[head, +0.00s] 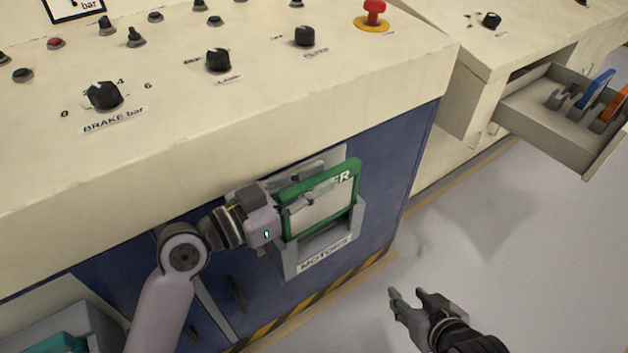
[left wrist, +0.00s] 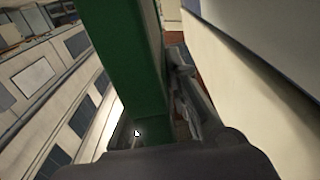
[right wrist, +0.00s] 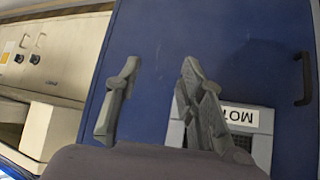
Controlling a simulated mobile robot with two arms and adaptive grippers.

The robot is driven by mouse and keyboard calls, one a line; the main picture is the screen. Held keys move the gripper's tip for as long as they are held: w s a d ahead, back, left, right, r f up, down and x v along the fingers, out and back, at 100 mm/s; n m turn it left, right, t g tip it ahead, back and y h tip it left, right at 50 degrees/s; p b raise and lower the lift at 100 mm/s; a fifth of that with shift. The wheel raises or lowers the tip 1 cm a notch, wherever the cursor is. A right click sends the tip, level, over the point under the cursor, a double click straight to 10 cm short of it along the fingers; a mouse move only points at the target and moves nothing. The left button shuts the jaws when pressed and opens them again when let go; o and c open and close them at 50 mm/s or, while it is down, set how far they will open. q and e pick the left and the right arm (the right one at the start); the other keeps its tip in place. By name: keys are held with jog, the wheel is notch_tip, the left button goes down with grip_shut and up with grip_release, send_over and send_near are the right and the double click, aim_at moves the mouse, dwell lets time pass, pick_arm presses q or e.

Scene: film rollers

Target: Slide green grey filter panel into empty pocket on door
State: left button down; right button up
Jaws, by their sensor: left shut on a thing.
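The filter panel (head: 347,209), with a green frame and a grey face, is held upright and slightly tilted in front of the blue door in the head view. My left gripper (head: 298,204) is shut on its left part. The green frame (left wrist: 135,75) fills the middle of the left wrist view. The grey pocket (head: 289,262), labelled MOTORS, is on the door (head: 384,165) just below the panel. I cannot tell whether the panel's lower edge is inside the pocket. My right gripper (head: 410,296) is open and empty, lower right of the pocket; its fingers show apart in the right wrist view (right wrist: 160,95).
An open drawer (head: 545,124) at the upper right holds a blue panel (head: 597,90) and an orange panel (head: 615,103). The cream console (head: 250,110) with knobs overhangs the door. A teal thing (head: 60,343) lies at the lower left. Floor right of the door is clear.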

pick_arm(q)
jog(key=shift+f+b, duration=1.05)
jog(key=shift+f, duration=0.1)
jog(key=shift+f+b, duration=0.3)
jog(key=shift+f, duration=0.35)
jog(key=shift+f+b, duration=0.25)
jog(key=shift+b, duration=0.25)
pick_arm(e)
jog(key=w+a+r+t+y, duration=0.1)
jog(key=w+a+r+t, duration=0.1)
jog(key=r+t, duration=0.3)
jog(key=w+a+r+t+y, duration=0.2)
jog(key=w+r+t, duration=0.3)
jog(key=r, duration=0.5)
jog(key=shift+w+n, duration=0.3)
jog(key=shift+a, duration=0.1)
pick_arm(q)
jog(key=shift+f, duration=0.1)
pick_arm(e)
jog(key=shift+r, duration=0.15)
jog(key=shift+s+r+t, duration=0.1)
jog(key=shift+r+t, duration=0.2)
